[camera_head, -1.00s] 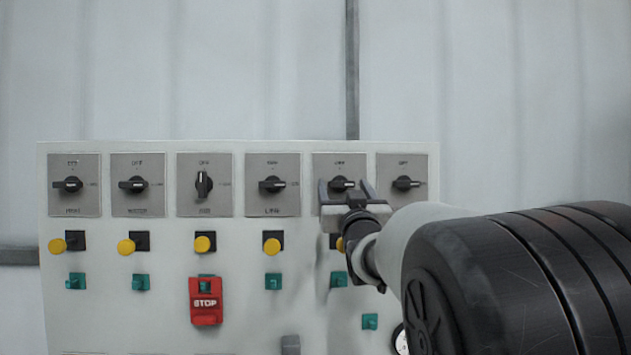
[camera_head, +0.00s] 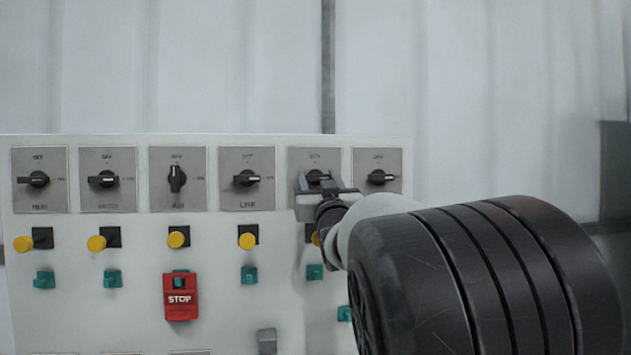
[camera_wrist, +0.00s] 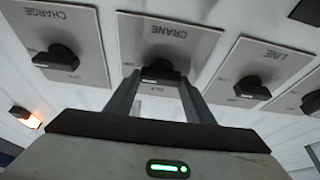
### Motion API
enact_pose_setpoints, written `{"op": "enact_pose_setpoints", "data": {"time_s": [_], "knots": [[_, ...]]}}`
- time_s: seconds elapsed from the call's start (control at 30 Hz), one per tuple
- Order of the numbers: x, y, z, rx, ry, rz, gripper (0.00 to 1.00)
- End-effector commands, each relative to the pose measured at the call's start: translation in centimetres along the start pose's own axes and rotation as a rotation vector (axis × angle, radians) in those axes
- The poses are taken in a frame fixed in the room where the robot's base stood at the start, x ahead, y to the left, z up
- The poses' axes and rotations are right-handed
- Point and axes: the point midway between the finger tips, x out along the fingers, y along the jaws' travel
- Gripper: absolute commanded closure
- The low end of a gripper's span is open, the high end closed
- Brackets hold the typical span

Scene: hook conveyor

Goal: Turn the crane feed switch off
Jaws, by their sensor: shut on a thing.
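The crane feed switch is a black rotary knob (camera_wrist: 160,72) on a grey plate labelled CRANE, upside down in the wrist view. In the head view the crane knob (camera_head: 318,177) is the second from the right in the top row, partly hidden by my gripper. My gripper (camera_head: 320,182) reaches it from the front right. In the wrist view the two fingers (camera_wrist: 161,84) stand on either side of the knob, shut on it. The knob's handle lies roughly sideways; its exact angle is partly hidden.
Neighbouring knobs, LINE (camera_wrist: 252,88) and CHARGE (camera_wrist: 57,58), sit close on either side. Below are yellow buttons (camera_head: 248,241), green buttons (camera_head: 249,275) and a red STOP box (camera_head: 180,297). The wall above the panel is clear.

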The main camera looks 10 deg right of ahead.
Motion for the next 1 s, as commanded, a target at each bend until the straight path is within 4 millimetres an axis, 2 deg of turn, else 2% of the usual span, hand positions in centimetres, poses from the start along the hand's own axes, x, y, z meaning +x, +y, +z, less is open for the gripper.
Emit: {"op": "enact_pose_setpoints", "data": {"time_s": [0.37, 1.0], "knots": [[-0.12, 0.28, 0.23, -0.206, 0.001, -0.082, 0.74], [0.19, 0.34, -0.32, -0.767, -0.003, -0.315, 0.74]]}}
